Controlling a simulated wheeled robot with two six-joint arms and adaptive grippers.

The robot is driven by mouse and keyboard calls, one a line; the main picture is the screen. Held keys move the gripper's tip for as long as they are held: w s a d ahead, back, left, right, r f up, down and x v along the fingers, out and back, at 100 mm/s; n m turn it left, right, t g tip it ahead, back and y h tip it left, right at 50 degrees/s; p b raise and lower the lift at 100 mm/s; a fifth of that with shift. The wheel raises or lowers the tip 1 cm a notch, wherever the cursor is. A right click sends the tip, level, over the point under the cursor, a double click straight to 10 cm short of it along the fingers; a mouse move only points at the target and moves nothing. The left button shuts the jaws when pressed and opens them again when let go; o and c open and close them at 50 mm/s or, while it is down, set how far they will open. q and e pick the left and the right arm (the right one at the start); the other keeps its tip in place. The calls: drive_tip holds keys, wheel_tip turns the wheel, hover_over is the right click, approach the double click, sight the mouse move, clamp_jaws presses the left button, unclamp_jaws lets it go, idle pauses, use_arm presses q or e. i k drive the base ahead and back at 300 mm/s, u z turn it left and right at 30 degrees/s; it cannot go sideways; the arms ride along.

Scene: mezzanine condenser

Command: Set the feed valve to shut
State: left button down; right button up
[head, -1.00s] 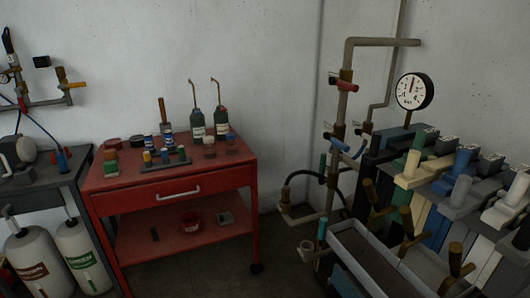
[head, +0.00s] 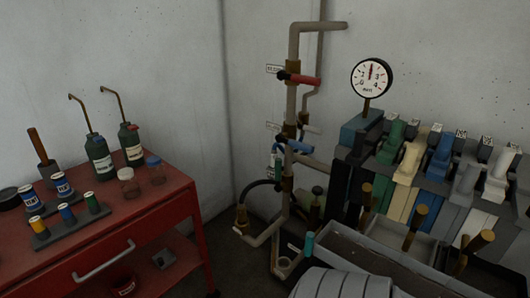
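A pipe run (head: 291,110) rises by the wall corner and carries several valves. The upper valve has a red handle (head: 305,79) pointing right, across the vertical pipe. Below it, a valve has a blue handle (head: 298,147) pointing right and slightly down. Small white tags (head: 275,69) stand beside the valves; their lettering is too small to read surely, so I cannot tell which is the feed valve. A teal handle (head: 309,244) stands upright near the bottom of the pipe. Neither gripper is in view.
A round gauge (head: 372,77) stands above a row of coloured levers (head: 413,158) at right. A grey trough (head: 372,252) lies in front of them. A red cart (head: 120,235) with bottles is at left. A grey ribbed shape (head: 345,284) fills the bottom centre.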

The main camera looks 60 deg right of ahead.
sight(278, 188)
drive_tip(key=z, duration=0.75)
drive_tip(key=i, duration=1.15)
drive_tip(key=z, duration=0.9)
